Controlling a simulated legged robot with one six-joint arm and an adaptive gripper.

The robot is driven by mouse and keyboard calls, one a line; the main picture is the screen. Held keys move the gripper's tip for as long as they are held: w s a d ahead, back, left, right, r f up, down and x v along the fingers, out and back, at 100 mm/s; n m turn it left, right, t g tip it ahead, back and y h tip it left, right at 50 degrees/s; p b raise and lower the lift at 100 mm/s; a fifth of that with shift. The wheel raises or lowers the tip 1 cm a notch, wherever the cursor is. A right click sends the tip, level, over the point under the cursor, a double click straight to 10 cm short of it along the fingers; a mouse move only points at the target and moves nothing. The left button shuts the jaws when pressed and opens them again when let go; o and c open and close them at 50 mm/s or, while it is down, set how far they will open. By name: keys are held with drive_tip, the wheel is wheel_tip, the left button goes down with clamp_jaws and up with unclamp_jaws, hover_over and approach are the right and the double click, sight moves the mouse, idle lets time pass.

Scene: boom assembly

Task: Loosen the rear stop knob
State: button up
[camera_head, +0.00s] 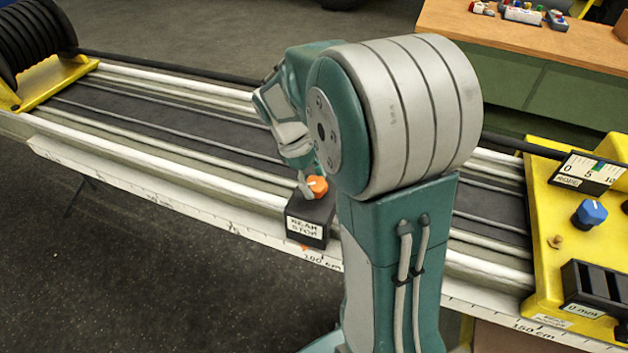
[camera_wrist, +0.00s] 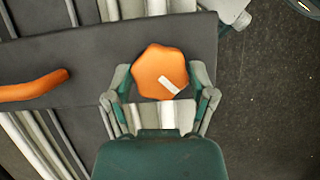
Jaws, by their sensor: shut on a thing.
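The rear stop (camera_head: 308,222) is a dark block labelled "REAR STOP" on the front rail, near the 100 cm mark of the scale. Its orange knob (camera_head: 317,186) sits on top, and my gripper (camera_head: 305,185) is at it. In the wrist view the orange knob (camera_wrist: 160,72) is many-sided with a white mark pointing to the lower right. The fingers of my gripper (camera_wrist: 160,82) are on its left and right sides, shut on it. Part of the gripper is hidden behind my arm in the head view.
An orange curved handle (camera_wrist: 34,88) lies left of the knob in the wrist view. A yellow carriage (camera_head: 560,232) with a blue knob (camera_head: 590,213) stands at the right. A black coil (camera_head: 32,42) on a yellow base is at the far left. A workbench (camera_head: 530,40) stands behind.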

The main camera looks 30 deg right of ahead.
drive_tip(key=n+t, duration=0.1)
drive_tip(key=n, duration=0.2)
drive_tip(key=n+h, duration=0.1)
drive_tip(key=n, duration=0.2)
drive_tip(key=shift+t+h, duration=0.3)
drive_tip(key=shift+t, duration=0.1)
drive_tip(key=shift+s+n, duration=0.1)
drive_tip(key=shift+n, duration=0.2)
drive_tip(key=o, duration=1.1)
drive_tip(key=shift+c, duration=0.2)
drive_tip(key=shift+r, duration=0.1)
drive_tip(key=v, duration=1.1)
drive_tip(key=shift+a+r, duration=0.25)
drive_tip(key=shift+r, duration=0.1)
